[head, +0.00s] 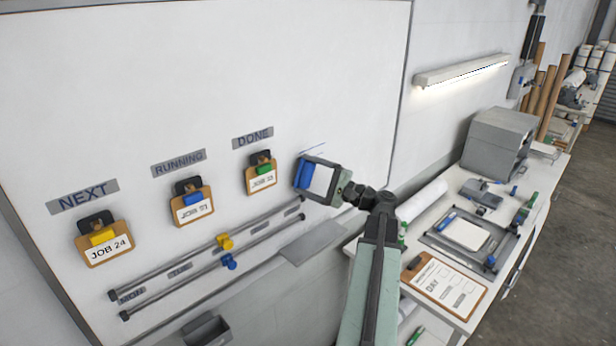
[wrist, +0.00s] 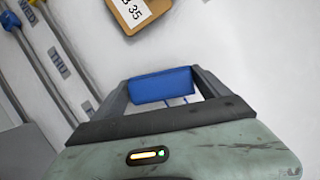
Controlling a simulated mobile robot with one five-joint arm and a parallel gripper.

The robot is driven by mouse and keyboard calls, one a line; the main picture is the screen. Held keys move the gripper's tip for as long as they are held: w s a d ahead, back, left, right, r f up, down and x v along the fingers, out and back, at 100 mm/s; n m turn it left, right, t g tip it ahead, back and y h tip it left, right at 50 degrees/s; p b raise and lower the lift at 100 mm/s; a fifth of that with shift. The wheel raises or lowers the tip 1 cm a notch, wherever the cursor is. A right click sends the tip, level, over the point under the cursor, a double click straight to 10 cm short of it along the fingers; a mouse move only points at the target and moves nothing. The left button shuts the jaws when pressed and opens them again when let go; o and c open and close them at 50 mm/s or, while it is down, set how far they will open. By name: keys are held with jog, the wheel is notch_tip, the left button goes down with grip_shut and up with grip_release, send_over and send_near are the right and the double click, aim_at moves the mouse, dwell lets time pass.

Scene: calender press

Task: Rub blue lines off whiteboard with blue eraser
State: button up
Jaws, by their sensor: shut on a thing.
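My gripper (head: 313,178) is shut on the blue eraser (head: 303,173), close to the whiteboard (head: 215,75), right of the DONE clipboard. In the wrist view the blue eraser (wrist: 161,85) sits between both fingers of my gripper (wrist: 162,92). Short blue strokes (wrist: 184,101) also show beside the eraser in the wrist view. I cannot tell whether the eraser touches the board. My gripper and the eraser may hide more of the lines.
Clipboards hang under NEXT (head: 83,196), RUNNING (head: 178,163) and DONE (head: 252,136) labels. Rails with a yellow slider (head: 225,242) and a blue slider (head: 229,261) run below. A grey tray (head: 312,243) juts out under my gripper. A cluttered bench (head: 425,308) stands right.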

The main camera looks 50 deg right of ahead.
aim_at(322, 151)
jog(key=shift+w+d, duration=0.1)
jog(key=shift+w, duration=0.85)
jog(key=shift+d, duration=0.1)
jog(key=shift+s+d, duration=0.2)
jog(key=shift+d, duration=1.4)
jog(key=shift+d, duration=0.1)
jog(key=shift+s+d, duration=0.2)
jog(key=shift+d, duration=4.75)
jog(key=shift+r+p, duration=1.05)
jog(key=shift+p, duration=0.05)
jog(key=shift+a+f, duration=0.15)
jog(key=shift+a, duration=0.15)
jog(key=shift+w+a, duration=0.15)
jog(key=shift+a, duration=2.3)
jog(key=shift+w+a, duration=0.15)
jog(key=shift+a, duration=2.25)
